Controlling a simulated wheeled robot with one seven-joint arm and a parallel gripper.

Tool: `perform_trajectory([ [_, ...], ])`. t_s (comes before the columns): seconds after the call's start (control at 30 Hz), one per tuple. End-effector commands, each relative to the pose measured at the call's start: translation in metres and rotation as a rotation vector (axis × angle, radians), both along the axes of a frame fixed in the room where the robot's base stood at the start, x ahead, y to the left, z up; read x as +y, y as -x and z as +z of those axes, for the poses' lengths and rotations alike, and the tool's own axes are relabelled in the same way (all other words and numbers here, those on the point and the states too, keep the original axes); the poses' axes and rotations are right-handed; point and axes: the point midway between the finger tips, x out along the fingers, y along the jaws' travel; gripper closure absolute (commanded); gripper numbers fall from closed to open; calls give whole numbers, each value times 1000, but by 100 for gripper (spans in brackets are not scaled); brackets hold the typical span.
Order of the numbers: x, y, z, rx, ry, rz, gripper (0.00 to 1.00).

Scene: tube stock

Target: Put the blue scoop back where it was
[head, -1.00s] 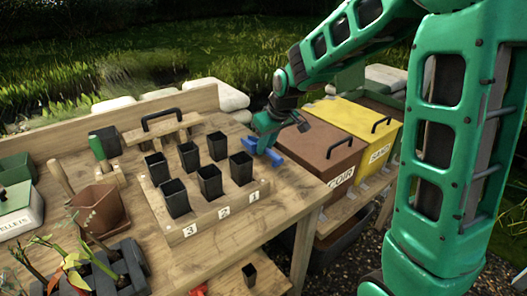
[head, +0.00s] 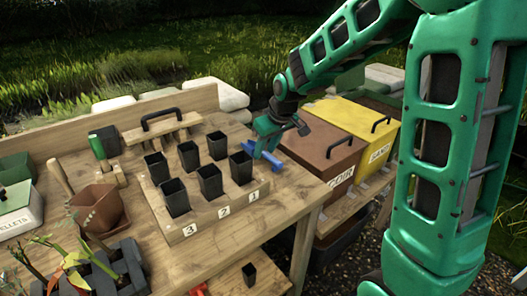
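The blue scoop (head: 270,157) is at the right end of the wooden bench, just right of the tray of black pots, in the head view. My gripper (head: 266,146) points down over it and appears shut on it. The fingertips are small and partly hidden, and the scoop's handle is hard to make out. The scoop is at or just above the bench top; I cannot tell whether it touches.
A wooden tray (head: 192,230) numbered 3, 2, 1 holds several black pots close to my gripper. Brown COIR (head: 325,146) and yellow SAND (head: 352,122) bins stand right of the bench. A terracotta pot (head: 97,207) and a black-handled wooden tool (head: 162,130) are further left.

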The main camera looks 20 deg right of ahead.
Motion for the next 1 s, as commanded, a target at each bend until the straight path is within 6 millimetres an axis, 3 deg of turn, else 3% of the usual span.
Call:
perform_trajectory([
  [0.5, -10, 33, 87, -3, 1, 1, 66],
  [0.7, -12, 40, 102, -1, 0, 2, 66],
  [0.9, -13, 42, 105, 1, 1, 1, 66],
  [1.0, -23, 52, 104, 13, 4, -30, 66],
])
